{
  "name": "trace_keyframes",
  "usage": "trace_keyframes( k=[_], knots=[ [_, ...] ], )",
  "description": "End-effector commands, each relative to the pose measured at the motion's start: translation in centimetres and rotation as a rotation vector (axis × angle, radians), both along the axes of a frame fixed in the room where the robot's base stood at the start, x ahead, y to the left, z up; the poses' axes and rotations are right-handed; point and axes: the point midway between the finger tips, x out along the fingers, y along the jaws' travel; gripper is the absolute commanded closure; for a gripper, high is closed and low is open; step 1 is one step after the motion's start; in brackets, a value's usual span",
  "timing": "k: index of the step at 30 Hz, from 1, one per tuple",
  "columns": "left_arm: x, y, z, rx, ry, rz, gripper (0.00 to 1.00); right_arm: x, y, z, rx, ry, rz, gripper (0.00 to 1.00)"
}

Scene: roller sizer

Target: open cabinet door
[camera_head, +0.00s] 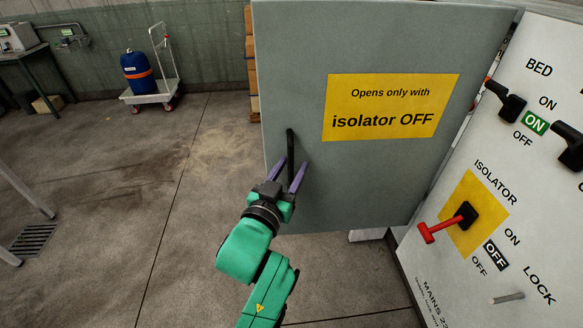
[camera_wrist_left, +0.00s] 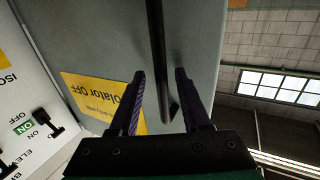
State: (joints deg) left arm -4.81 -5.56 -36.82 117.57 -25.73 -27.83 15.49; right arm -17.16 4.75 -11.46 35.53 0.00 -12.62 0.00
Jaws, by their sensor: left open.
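The grey cabinet door (camera_head: 385,185) has a yellow sign (camera_head: 390,107) reading "Opens only with isolator OFF". The door stands swung out at an angle to the white switch panel (camera_head: 545,85). Its black bar handle (camera_head: 290,145) is near the left edge; it also shows in the left wrist view (camera_wrist_left: 157,50). My left gripper (camera_head: 286,172) is open at the handle's lower part. In the left wrist view the bar lies between the two purple fingertips (camera_wrist_left: 160,75), with gaps visible on both sides. My right gripper is out of view.
The red isolator lever (camera_head: 440,225) sits on a yellow plate, beside an OFF indicator (camera_head: 495,253). Black switches (camera_head: 505,100) and a grey peg (camera_head: 507,298) stick out from the panel. A trolley with a blue drum (camera_head: 138,75) stands far back. The floor left of the door is clear.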

Motion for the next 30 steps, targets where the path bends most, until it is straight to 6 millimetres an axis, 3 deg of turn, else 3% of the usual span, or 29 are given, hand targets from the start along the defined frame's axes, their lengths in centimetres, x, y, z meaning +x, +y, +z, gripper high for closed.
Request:
trace_keyframes(
  k=[9, 12, 26, 28, 30],
  knots=[
    [-5.5, 2.4, -0.5, 0.001, 0.002, -0.002, 0.53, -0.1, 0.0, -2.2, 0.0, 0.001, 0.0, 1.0],
    [-6.5, 2.8, -0.2, 0.0, 0.001, -0.001, 0.53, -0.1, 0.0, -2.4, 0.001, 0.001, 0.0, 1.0],
    [-6.6, 2.8, -0.2, 0.003, 0.003, -0.002, 0.53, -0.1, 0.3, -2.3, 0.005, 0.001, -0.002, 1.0],
    [-6.2, 2.6, -1.6, 0.022, 0.023, -0.005, 0.53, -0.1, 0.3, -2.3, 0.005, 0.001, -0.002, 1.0],
    [-5.5, 2.2, -5.1, 0.064, 0.075, -0.01, 0.53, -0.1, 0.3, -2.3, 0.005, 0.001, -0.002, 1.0]
  ],
)
